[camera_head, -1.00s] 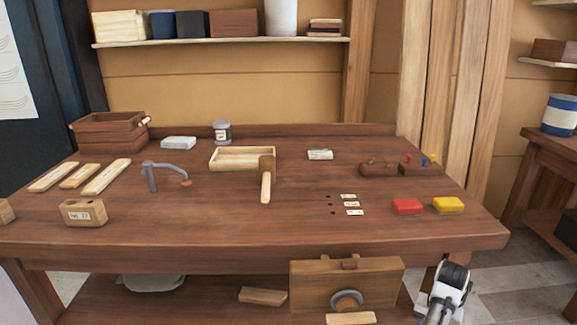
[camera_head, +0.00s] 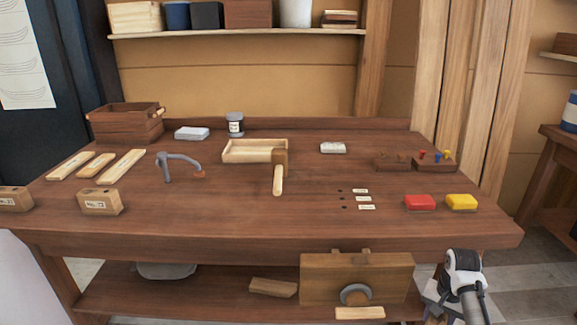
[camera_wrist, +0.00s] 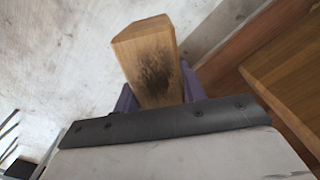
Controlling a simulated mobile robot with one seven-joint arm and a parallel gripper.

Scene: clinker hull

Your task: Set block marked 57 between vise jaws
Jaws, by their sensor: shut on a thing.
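In the wrist view a pale wooden block (camera_wrist: 150,52) with a dark smudge on its face is between the purple fingers of my gripper (camera_wrist: 156,92). The gripper is shut on it; no number shows on the visible faces. In the head view the wooden vise (camera_head: 315,285) is on the bench front, with a dark ring-shaped part on its face; I cannot make out a gap between its jaws. My arm is right of the vise, low in the picture, and the gripper's end is not clear there.
A labelled block (camera_head: 100,202) stands on the bench's left, its number hard to read; another labelled block (camera_head: 14,199) is at the left edge. A mallet (camera_head: 278,178), an open tray (camera_head: 238,156) and red (camera_head: 419,203) and yellow (camera_head: 461,202) blocks lie on top. The bench front-middle is clear.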

